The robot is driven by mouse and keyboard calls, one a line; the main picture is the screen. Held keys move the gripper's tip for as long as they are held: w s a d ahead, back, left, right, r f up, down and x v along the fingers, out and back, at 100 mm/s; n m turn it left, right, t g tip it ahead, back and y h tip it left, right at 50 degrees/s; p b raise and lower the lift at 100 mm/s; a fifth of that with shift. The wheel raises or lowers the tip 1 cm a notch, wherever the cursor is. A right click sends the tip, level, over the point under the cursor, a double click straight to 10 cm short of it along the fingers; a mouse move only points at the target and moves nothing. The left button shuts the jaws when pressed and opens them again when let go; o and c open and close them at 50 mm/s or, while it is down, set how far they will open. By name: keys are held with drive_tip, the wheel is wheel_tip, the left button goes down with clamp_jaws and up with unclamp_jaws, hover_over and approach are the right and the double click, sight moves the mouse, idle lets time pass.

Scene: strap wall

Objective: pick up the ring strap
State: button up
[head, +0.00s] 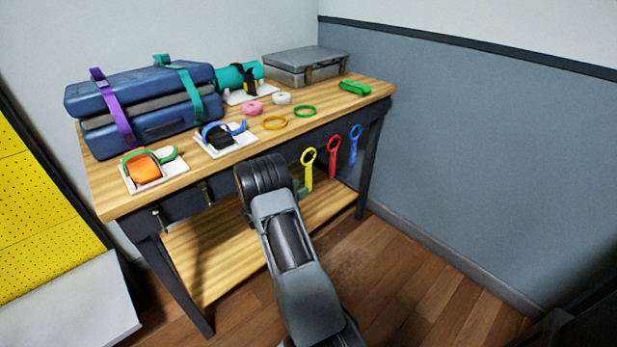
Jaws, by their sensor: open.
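Three straps with ring-shaped upper ends hang at the front of the workbench: a yellow one (309,176), a red one (333,158) and a blue one (355,146). The picture does not make clear which is the ring strap. A yellow loop (274,123) and a green loop (305,111) lie flat on the top. My arm rises in front of the bench, left of the hanging straps. No held object shows.
The workbench top (375,91) carries a strapped blue case (155,112), a grey case (305,64), a teal roll (236,76), pink (252,107) and white rolls (281,98), and a green piece (354,87). The floor at right is clear.

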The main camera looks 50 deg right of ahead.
drive_tip(key=d+b, duration=0.1)
drive_tip(key=d, duration=0.5)
drive_tip(key=shift+s, duration=0.35)
drive_tip(key=shift+d, duration=0.1)
clamp_jaws()
